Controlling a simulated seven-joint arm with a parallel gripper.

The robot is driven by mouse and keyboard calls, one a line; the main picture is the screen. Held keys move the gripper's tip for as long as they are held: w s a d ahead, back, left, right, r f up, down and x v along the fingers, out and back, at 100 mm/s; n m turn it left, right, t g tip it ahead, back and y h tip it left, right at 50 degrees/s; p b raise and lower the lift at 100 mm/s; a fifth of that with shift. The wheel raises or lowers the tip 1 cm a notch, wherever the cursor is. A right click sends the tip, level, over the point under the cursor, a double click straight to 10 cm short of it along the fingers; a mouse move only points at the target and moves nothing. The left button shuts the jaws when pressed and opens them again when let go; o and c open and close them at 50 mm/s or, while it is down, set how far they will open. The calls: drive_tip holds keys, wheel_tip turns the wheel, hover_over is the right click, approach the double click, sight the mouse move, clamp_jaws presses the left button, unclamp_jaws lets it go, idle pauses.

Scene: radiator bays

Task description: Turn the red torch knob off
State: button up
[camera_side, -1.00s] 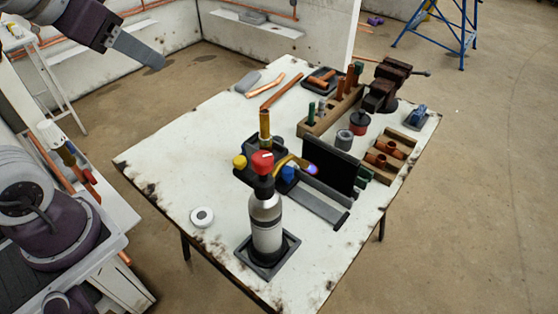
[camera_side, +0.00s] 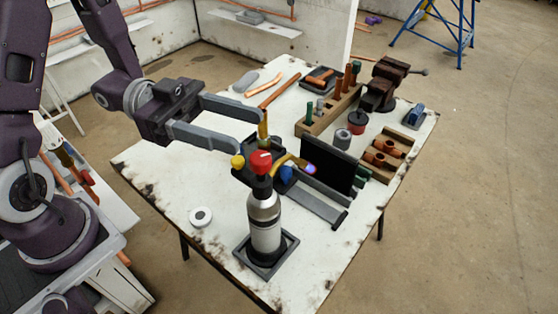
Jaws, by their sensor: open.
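The torch (camera_side: 264,222) stands upright in a dark square holder near the front of the white table. Its red knob (camera_side: 260,162) is on top, with a pale mark on it. A yellow knob (camera_side: 237,161) is at its left. A brass nozzle (camera_side: 290,159) curves to the right and ends in a blue-violet flame (camera_side: 310,168). My gripper (camera_side: 249,133) is open, its two grey fingers pointing right. In the picture the fingertips are just above and left of the red knob; the exact gap in depth I cannot tell. Nothing is between the fingers.
A black upright panel (camera_side: 330,160) stands right of the flame. A wooden rack (camera_side: 325,118), a vise (camera_side: 385,85) and a tray of copper fittings (camera_side: 387,158) are further back. A white roll (camera_side: 200,217) lies at the left.

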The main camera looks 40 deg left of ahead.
sight(270, 162)
wheel_tip(270, 162, down, 5)
drive_tip(key=shift+d+r, duration=0.1)
drive_tip(key=x, duration=0.7)
clamp_jaws()
